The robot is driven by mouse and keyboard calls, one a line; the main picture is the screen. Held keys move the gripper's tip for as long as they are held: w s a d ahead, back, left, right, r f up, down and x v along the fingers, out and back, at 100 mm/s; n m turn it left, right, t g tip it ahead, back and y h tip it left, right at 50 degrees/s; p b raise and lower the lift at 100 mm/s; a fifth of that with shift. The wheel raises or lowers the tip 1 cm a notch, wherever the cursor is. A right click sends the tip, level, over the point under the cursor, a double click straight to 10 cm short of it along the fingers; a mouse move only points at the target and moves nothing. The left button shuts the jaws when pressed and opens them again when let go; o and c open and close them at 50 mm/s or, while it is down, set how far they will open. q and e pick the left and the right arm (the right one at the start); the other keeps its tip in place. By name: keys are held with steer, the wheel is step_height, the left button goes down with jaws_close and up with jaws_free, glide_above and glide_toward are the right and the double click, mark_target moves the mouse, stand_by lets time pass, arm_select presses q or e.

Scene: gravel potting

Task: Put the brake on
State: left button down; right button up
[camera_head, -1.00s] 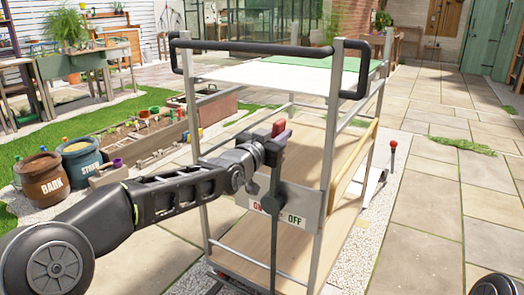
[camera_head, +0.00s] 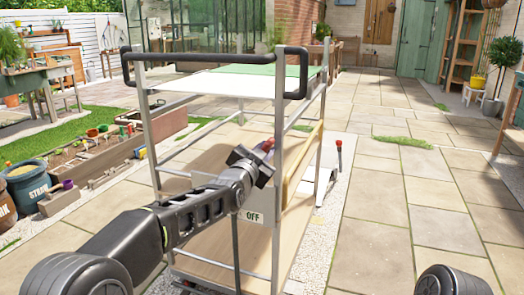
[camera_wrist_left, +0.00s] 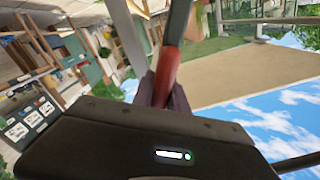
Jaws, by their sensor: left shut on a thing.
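The cart (camera_head: 279,190) is a tall metal frame with wooden shelves and a black push handle. Its brake lever (camera_head: 236,262) is a thin dark bar at the near end, with a red grip (camera_head: 267,145) on top. The white plate behind it shows OFF (camera_head: 253,217); the ON side is hidden by my left arm. My left gripper (camera_head: 260,160) is shut on the red grip, which also shows between the jaws in the left wrist view (camera_wrist_left: 166,76). The lever's upper part is mostly hidden, so its exact tilt is unclear. My right gripper is out of view.
A second red-topped lever (camera_head: 339,147) stands beyond the cart's right side. A raised wooden planter bed (camera_head: 165,125) and a STONE pot (camera_head: 30,185) are at the left. Open paving (camera_head: 410,200) lies to the right.

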arm_select(q)
steer(key=shift+d+f, duration=0.2)
steer(key=shift+f, duration=0.05)
steer(key=c, duration=1.3)
jaws_free()
steer(key=shift+r, duration=0.1)
steer(key=shift+s+a, duration=0.2)
steer(key=shift+s, duration=0.2)
steer(key=v, duration=0.7)
steer(key=shift+p, duration=0.4)
